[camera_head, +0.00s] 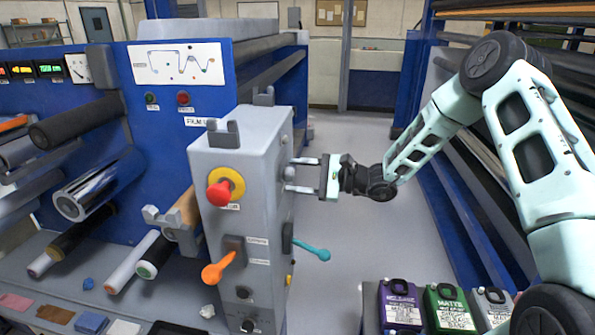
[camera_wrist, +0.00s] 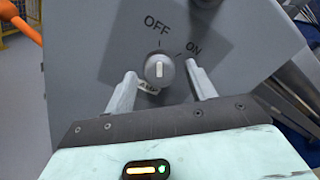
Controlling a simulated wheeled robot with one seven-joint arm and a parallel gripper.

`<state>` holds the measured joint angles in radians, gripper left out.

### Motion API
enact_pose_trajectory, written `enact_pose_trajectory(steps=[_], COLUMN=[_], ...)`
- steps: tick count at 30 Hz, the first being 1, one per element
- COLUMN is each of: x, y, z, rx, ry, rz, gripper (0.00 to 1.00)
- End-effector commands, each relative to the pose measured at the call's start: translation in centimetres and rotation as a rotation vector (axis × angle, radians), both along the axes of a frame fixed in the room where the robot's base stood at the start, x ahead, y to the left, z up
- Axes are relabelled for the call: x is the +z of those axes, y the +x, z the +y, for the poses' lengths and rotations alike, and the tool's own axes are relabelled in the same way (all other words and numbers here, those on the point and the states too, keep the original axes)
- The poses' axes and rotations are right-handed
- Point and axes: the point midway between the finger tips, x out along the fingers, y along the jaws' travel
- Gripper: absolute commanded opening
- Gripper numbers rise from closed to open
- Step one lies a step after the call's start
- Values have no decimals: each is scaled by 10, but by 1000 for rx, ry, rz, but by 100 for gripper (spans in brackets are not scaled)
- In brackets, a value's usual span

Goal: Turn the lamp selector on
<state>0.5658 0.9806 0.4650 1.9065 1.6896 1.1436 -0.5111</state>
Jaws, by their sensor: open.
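The lamp selector (camera_wrist: 159,69) is a round grey knob with a pale pointer bar on the grey box's side panel. In the wrist view its bar stands nearly upright, towards the OFF label (camera_wrist: 157,25). The ON label (camera_wrist: 194,47) lies up and to its right. My gripper (camera_wrist: 160,72) is open, with one finger on each side of the knob in the picture and a visible gap to it. I cannot tell whether the tips touch the panel. In the head view my gripper (camera_head: 300,174) is at the box's right face, and the selector cannot be made out there.
The grey control box (camera_head: 240,150) carries a red button (camera_head: 219,194), an orange lever (camera_head: 217,268) and, below my gripper, a teal lever (camera_head: 312,250). Several ink bottles (camera_head: 447,309) stand at the lower right. Film rollers (camera_head: 85,190) fill the left. The aisle floor behind is clear.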

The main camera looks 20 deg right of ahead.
Motion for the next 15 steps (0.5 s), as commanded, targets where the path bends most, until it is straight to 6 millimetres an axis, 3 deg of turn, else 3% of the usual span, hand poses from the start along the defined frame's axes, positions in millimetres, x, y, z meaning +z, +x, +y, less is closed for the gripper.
enact_pose_trajectory(steps=[10, 15], x=[0, 0], y=[2, 2], z=[3, 3], rx=[0, 0], ry=[0, 0], rz=[0, 0], gripper=[53, 11])
